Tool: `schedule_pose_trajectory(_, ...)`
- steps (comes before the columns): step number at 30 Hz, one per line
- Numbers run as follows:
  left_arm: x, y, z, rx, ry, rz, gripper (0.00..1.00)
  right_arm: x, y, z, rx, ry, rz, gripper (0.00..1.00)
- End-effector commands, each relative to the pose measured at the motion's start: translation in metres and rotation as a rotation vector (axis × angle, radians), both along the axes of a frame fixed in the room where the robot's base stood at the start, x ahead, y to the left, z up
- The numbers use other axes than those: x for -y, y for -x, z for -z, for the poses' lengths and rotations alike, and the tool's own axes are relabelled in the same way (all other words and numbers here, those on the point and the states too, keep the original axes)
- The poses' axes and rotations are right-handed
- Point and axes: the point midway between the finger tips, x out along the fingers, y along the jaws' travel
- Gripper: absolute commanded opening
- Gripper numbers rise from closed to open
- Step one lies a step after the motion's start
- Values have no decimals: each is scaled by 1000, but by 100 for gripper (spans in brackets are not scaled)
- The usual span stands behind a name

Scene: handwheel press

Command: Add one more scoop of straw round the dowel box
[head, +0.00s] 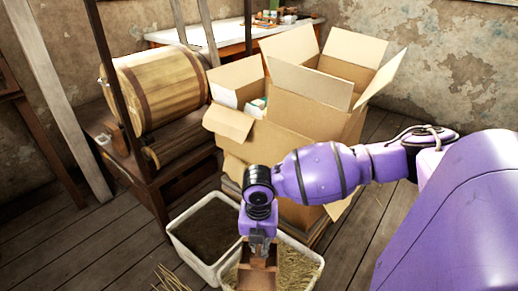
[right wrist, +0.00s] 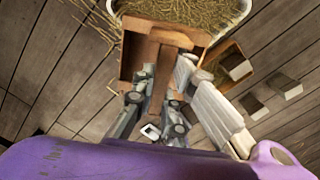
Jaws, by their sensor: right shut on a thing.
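My right gripper (head: 260,240) points down and is shut on the handle of a brown wooden scoop (head: 258,277). The scoop also shows in the right wrist view (right wrist: 140,58), with its handle between the fingers (right wrist: 158,105). It is over the near side of a white tub of straw (head: 300,268); whether it touches the straw I cannot tell. The straw tub shows at the top of the right wrist view (right wrist: 238,12). The scoop's inside is mostly hidden. Open cardboard boxes (head: 312,88) stand behind; which holds the dowels I cannot tell. My left gripper is out of view.
A white tub with dark contents (head: 207,235) stands left of the straw tub. Loose straw (head: 172,280) lies on the plank floor. A wooden barrel on a stand (head: 160,88) is at the left. Small grey blocks (right wrist: 287,86) lie at the right in the right wrist view.

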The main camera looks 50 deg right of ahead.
Motion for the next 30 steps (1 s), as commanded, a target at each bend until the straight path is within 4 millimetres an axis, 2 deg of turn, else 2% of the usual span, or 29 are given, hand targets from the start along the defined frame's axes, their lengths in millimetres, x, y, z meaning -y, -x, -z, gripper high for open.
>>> schedule_pose_trajectory(1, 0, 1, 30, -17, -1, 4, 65, 14, -5, 40, -13, 5, -99, 0)
schedule_pose_trajectory(6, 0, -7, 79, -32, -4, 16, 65, 51, -29, 103, -6, 9, -459, 0)
schedule_pose_trajectory(9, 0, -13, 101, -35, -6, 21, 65, 69, -43, 130, 0, 9, -641, 0)
schedule_pose_trajectory(13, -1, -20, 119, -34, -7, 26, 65, 86, -58, 149, 9, 9, -822, 0)
schedule_pose_trajectory(19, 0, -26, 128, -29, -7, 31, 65, 99, -69, 157, 14, 10, -959, 0)
schedule_pose_trajectory(26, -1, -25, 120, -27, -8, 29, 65, 100, -62, 166, 60, 29, -976, 0)
schedule_pose_trajectory(30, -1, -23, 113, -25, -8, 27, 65, 101, -52, 180, 125, 54, -973, 0)
